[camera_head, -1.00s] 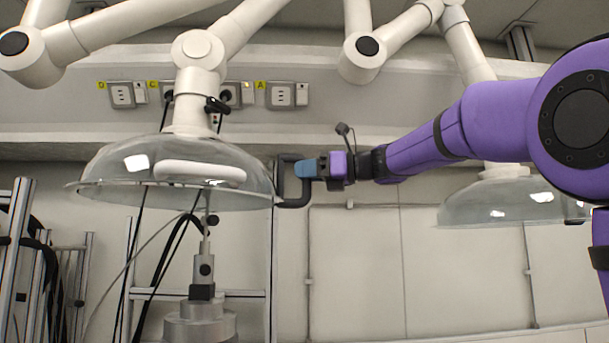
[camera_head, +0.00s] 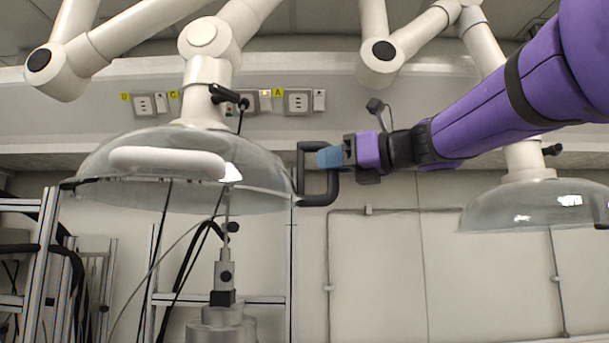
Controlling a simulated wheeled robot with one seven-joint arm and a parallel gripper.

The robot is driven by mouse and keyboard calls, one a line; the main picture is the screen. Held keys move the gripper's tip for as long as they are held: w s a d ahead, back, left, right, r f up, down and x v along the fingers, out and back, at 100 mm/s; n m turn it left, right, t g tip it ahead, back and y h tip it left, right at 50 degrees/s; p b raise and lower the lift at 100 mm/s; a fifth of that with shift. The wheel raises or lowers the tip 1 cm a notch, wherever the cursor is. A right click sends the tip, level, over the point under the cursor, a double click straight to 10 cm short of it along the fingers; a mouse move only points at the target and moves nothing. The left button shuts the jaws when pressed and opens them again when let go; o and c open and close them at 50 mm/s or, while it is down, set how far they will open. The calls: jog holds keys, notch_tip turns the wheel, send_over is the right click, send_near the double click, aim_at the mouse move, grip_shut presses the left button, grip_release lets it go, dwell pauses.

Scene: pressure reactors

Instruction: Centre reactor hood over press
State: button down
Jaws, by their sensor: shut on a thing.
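The reactor hood (camera_head: 185,150) is a clear grey dome on a jointed white arm (camera_head: 207,75), in the left half of the head view. A black loop handle (camera_head: 318,200) stands out from its right rim. My gripper (camera_head: 328,157), with blue fingertips, is shut on this handle's upper part. The press (camera_head: 222,320) is a metal cylinder with a thin upright stem, below the hood and partly cut off by the lower picture edge. The stem's top shows through or under the hood, right of the dome's middle in the picture. Their depth alignment cannot be told.
A second clear hood (camera_head: 535,205) hangs at right behind my purple arm. Metal frames (camera_head: 100,275) with black hoses stand at left. Sockets (camera_head: 298,102) line the wall behind.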

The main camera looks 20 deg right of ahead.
jog(key=shift+a, duration=0.1)
jog(key=c, duration=1)
grip_release()
jog(key=shift+d, duration=0.2)
jog(key=shift+s+d, duration=0.25)
jog(key=v, duration=0.9)
jog(key=shift+s+d, duration=0.25)
jog(key=shift+s, duration=0.05)
